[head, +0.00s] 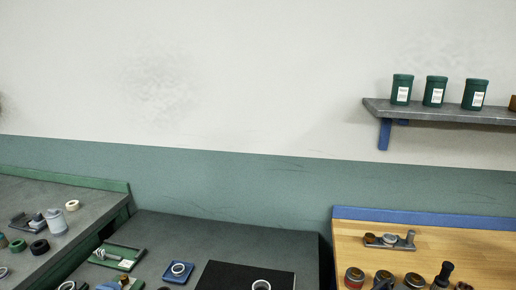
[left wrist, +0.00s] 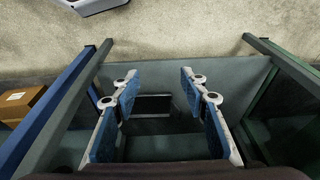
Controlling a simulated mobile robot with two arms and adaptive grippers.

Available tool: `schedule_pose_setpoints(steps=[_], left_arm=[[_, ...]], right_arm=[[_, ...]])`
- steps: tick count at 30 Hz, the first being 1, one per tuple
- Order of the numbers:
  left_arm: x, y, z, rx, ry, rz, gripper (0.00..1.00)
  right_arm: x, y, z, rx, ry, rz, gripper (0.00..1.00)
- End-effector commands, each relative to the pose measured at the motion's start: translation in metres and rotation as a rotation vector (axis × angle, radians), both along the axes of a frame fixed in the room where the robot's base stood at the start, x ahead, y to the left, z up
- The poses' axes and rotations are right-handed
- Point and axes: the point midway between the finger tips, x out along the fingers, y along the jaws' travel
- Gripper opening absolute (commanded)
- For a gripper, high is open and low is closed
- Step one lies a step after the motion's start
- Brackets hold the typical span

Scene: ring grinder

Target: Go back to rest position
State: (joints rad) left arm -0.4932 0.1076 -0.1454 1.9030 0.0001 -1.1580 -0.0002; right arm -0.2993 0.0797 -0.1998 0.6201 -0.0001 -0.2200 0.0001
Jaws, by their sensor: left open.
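My left gripper (left wrist: 160,92) shows in the left wrist view with its two blue-padded fingers spread apart and nothing between them. It points down over the floor (left wrist: 190,28) and a grey-green panel between table frames. Neither gripper shows in the head view, and my right gripper is in no view. In the head view, a ring sits on a small blue tray (head: 177,273) on the middle grey table (head: 230,235). Another ring (head: 261,285) lies on a black mat (head: 225,272), cut by the bottom edge.
A grey table (head: 95,198) with small parts stands left; a wooden table (head: 470,240) with several parts stands right. A wall shelf (head: 440,111) holds green jars (head: 436,91). In the left wrist view, blue (left wrist: 60,95) and green (left wrist: 285,60) frames flank the gripper; a brown box (left wrist: 20,103) is left.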

Motion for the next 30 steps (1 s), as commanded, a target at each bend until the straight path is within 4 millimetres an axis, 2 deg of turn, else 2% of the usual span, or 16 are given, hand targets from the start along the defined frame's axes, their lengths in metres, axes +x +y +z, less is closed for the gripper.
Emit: schedule_pose_setpoints(steps=[1,6,11,15,18,21,25,30], left_arm=[[-0.006,0.001,-0.036,0.002,0.018,-0.001,0.40],[-0.032,0.004,-0.125,0.006,0.050,-0.008,0.40],[-0.069,0.009,-0.199,0.009,0.080,-0.015,0.40],[-0.110,0.016,-0.255,0.012,0.106,-0.021,0.40],[-0.141,0.022,-0.286,0.016,0.124,-0.024,0.40],[-0.168,0.027,-0.308,0.018,0.137,-0.028,0.40],[-0.190,0.032,-0.322,0.019,0.146,-0.031,0.40],[-0.200,0.034,-0.326,0.020,0.149,-0.033,0.40]], right_arm=[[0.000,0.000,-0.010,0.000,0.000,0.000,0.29],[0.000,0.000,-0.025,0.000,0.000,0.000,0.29],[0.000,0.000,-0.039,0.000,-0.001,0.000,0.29],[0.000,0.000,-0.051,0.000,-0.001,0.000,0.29],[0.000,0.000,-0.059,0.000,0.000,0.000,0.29],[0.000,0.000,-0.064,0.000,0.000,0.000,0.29],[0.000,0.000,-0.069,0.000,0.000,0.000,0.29],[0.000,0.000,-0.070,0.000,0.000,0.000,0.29]])
